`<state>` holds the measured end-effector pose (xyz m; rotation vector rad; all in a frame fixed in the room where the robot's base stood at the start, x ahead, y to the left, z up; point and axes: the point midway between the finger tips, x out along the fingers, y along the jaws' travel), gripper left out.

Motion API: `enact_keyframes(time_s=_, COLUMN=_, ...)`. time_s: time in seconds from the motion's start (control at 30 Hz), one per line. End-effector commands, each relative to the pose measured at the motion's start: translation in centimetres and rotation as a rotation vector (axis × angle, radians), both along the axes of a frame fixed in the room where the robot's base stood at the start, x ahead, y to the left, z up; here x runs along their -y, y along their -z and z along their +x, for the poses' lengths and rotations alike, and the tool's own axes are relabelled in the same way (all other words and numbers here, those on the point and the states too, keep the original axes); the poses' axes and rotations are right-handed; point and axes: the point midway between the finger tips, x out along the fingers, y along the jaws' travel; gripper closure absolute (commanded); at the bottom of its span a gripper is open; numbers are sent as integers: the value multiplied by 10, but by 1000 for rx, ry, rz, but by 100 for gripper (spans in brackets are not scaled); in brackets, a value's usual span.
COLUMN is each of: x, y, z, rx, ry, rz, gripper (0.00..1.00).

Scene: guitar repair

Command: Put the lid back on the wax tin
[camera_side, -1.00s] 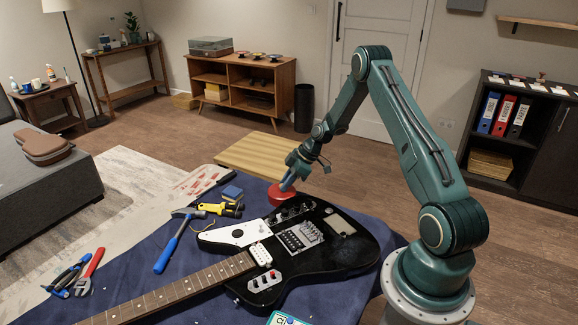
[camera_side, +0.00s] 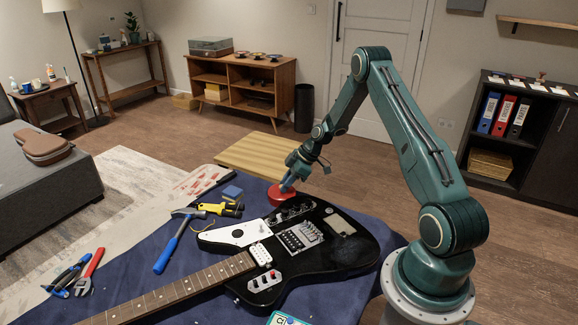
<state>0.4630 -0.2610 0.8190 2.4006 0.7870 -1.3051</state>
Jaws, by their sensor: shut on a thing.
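A round red piece (camera_side: 281,194), which looks like the wax tin or its lid, is at the far edge of the blue-covered table, behind the black guitar. My gripper (camera_side: 287,184) points down at it from above and is shut on it, likely on the lid. The fingers are small in this view. I cannot tell the lid and tin apart, or whether the lid is seated or level.
The black and white electric guitar (camera_side: 335,240) lies just in front of the red piece. A blue hammer (camera_side: 170,250), a yellow-black tool (camera_side: 222,209), a blue block (camera_side: 232,192), pliers (camera_side: 65,277) and a red wrench (camera_side: 91,270) lie to the left. A wooden stool top (camera_side: 262,154) stands behind.

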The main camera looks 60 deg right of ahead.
Motion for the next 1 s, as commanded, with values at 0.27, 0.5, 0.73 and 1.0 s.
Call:
enact_keyframes(time_s=0.27, x=0, y=0, z=0, rx=0, ry=0, rz=0, gripper=100)
enact_keyframes(time_s=0.5, x=0, y=1, z=0, rx=0, ry=0, rz=0, gripper=100)
enact_keyframes(time_s=0.73, x=0, y=1, z=0, rx=0, ry=0, rz=0, gripper=100)
enact_keyframes(time_s=1.0, x=0, y=1, z=0, rx=0, ry=0, rz=0, gripper=56)
